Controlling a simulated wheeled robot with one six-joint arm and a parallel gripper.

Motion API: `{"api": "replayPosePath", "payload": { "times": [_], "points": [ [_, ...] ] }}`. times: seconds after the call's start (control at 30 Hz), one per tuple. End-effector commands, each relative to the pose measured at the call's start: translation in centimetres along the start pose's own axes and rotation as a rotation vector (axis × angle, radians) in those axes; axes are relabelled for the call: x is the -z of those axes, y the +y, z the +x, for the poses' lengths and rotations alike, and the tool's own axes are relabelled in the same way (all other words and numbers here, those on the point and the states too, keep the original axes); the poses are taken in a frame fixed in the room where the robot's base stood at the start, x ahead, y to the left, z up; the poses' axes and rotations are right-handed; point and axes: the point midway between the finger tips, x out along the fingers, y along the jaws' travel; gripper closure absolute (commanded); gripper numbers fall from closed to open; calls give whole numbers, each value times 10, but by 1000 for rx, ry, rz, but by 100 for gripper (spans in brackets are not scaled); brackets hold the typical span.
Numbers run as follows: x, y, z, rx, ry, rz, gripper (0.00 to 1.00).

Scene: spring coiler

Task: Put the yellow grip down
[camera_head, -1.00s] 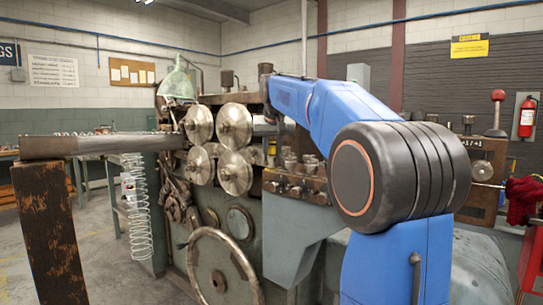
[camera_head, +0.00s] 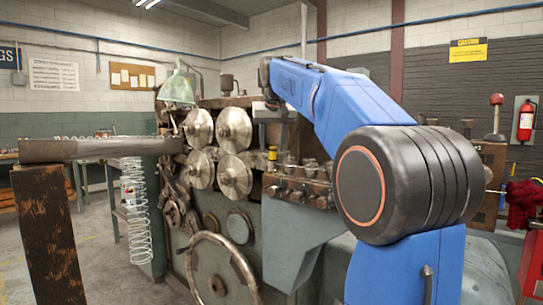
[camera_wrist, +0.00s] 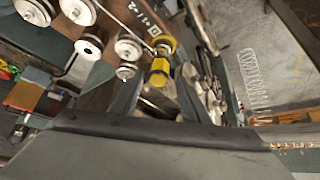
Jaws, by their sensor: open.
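The yellow grip (camera_head: 272,154) is a small yellow piece with a dark band, standing upright at the machine's front between the disc rollers and the row of bolts. In the wrist view the yellow grip (camera_wrist: 160,72) shows ahead of and between my finger ends, beside a yellow ring. My gripper (camera_wrist: 158,88) is open, with one dark finger on each side of the grip's line. I cannot tell whether either finger touches it. In the head view my gripper (camera_head: 273,118) is above the grip, partly lost against the machine.
Several steel rollers (camera_head: 234,129) stand just left of the grip. A row of bolts (camera_head: 300,188) lies to the lower right. A large handwheel (camera_head: 221,270) is below. A horizontal bar (camera_head: 95,149) and hanging spring (camera_head: 135,210) are at left.

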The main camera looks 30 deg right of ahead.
Motion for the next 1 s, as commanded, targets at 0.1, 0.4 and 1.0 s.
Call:
{"api": "replayPosePath", "payload": {
  "times": [0.1,0.4,1.0],
  "points": [
    [0,0,-22,1,2,0,58],
    [0,0,-52,0,0,0,58],
    [-58,-13,-50,27,-20,-53,58]
  ]
}}
